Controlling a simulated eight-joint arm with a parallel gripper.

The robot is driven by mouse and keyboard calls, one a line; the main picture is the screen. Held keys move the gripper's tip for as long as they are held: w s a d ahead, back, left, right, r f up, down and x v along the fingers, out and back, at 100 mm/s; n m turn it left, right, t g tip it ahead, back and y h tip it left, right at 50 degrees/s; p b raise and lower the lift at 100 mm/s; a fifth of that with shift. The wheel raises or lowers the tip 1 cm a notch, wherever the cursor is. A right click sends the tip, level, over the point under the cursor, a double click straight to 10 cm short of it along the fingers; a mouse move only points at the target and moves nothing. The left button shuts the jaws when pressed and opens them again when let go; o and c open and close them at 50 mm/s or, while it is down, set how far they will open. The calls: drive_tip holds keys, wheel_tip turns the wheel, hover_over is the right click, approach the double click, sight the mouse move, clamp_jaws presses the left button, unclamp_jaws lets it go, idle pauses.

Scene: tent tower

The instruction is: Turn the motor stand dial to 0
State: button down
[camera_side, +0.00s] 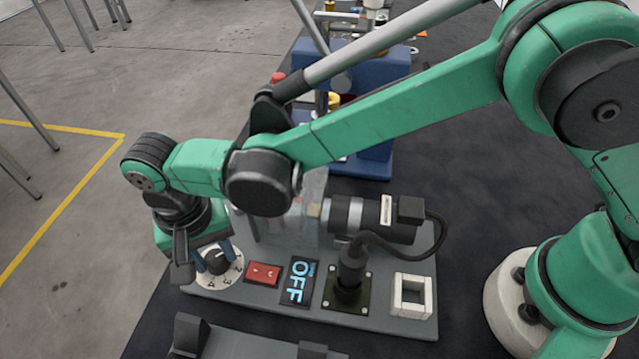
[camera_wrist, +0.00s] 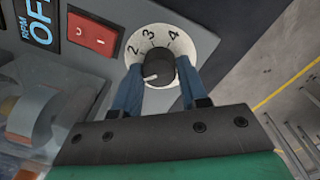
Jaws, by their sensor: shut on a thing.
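The motor stand's dial has a black knob (camera_wrist: 158,66) on a white numbered plate (camera_wrist: 192,45); the plate also shows in the side view (camera_side: 233,277), at the left end of the grey stand (camera_side: 265,297). My gripper (camera_wrist: 160,74) is shut on the knob, one blue finger on each side. In the side view my gripper (camera_side: 214,260) comes down over the dial. In the wrist view the numbers 2, 3 and 4 show along the plate's far side. The knob's white mark points lower left; the fingers hide the number there. The display (camera_side: 298,281) reads OFF.
A red rocker switch (camera_side: 263,274) sits beside the dial, close to my finger. A black motor (camera_side: 375,217), a cable and a white square frame (camera_side: 411,296) occupy the stand's right side. A blue machine (camera_side: 365,75) stands behind. Dark table is clear at right.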

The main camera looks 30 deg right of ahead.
sight(212, 259)
drive_tip(key=n, duration=0.4)
drive_tip(key=shift+n, duration=2.3)
drive_tip(key=shift+c, duration=2.3)
unclamp_jaws()
drive_tip(key=shift+r, duration=0.1)
drive_tip(key=shift+s+a+r, duration=0.1)
drive_tip(key=shift+r, duration=2.65)
